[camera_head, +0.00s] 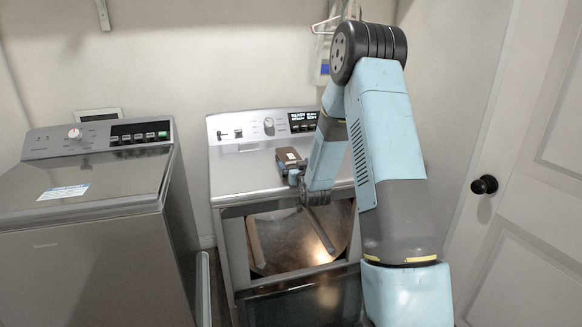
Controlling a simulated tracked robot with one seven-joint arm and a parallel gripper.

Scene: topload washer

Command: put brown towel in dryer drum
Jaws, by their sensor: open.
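The dryer (226,188) stands in the middle with its front door (300,302) swung down open. The dryer drum (290,240) shows through the opening, with a brownish, lit inside and fin-like shapes. I cannot make out a distinct brown towel in it or anywhere else in view. My gripper (288,157) is at the end of my folded arm, over the dryer's top and above the drum opening. It is small in the picture and is open, with no towel seen in it. My arm covers the right part of the dryer.
A topload washer (80,215) with a closed lid stands to the left, a narrow gap from the dryer. A white door with a black knob (484,184) is at the right. The dryer door juts out in front of the opening.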

